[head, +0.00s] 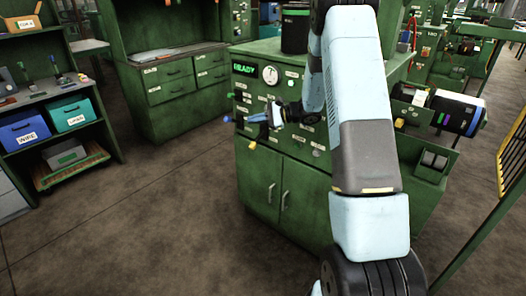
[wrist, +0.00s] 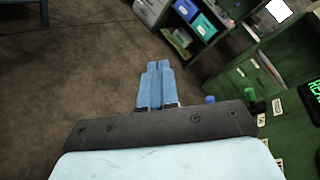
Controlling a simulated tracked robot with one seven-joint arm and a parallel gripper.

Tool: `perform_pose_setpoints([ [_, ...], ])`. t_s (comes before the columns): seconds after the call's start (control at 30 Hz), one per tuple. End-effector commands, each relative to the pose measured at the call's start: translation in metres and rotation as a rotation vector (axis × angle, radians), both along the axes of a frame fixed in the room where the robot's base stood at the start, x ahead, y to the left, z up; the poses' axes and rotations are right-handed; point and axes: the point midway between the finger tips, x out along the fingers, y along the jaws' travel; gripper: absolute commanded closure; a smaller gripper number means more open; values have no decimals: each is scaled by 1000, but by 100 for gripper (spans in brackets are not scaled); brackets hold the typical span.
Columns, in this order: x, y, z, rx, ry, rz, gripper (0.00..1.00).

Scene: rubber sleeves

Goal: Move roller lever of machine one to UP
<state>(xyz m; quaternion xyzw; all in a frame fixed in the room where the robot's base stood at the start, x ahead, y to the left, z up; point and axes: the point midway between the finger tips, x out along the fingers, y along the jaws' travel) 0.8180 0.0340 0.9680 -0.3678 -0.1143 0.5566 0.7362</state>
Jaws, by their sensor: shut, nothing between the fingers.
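The green machine (head: 262,170) has a panel with a lit "READY" display, a dial and several small levers. A blue-knobbed lever (head: 228,119) sticks out at the panel's left, with a green-knobbed one (head: 230,95) above it and a yellow-knobbed one (head: 251,144) below. The labels are too small to read, so I cannot tell which is the roller lever. My gripper (head: 252,118) is shut and empty in front of the panel, pointing left. In the wrist view my fingers (wrist: 157,66) lie together, with the blue knob (wrist: 210,99) and green knob (wrist: 249,93) to their right.
A black roll (head: 295,28) stands on the machine's top. A dark shelf (head: 58,95) with blue and teal bins stands at the left. A green drawer cabinet (head: 180,85) stands behind. The floor (head: 150,210) left of the machine is clear.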

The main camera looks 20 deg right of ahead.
Motion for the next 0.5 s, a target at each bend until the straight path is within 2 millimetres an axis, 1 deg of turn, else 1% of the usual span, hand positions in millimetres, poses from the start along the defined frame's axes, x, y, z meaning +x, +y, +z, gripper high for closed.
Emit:
perform_pose_setpoints([
  [0.03, 11, -8, -18, 30, 14, -35, 100],
  [0.17, 36, -26, -58, 109, 33, -131, 100],
  [0.2, 43, -33, -71, 133, 38, -162, 100],
  [0.37, 66, -61, -127, 215, 53, -290, 100],
  [0.5, 79, -86, -179, 276, 63, -404, 100],
])
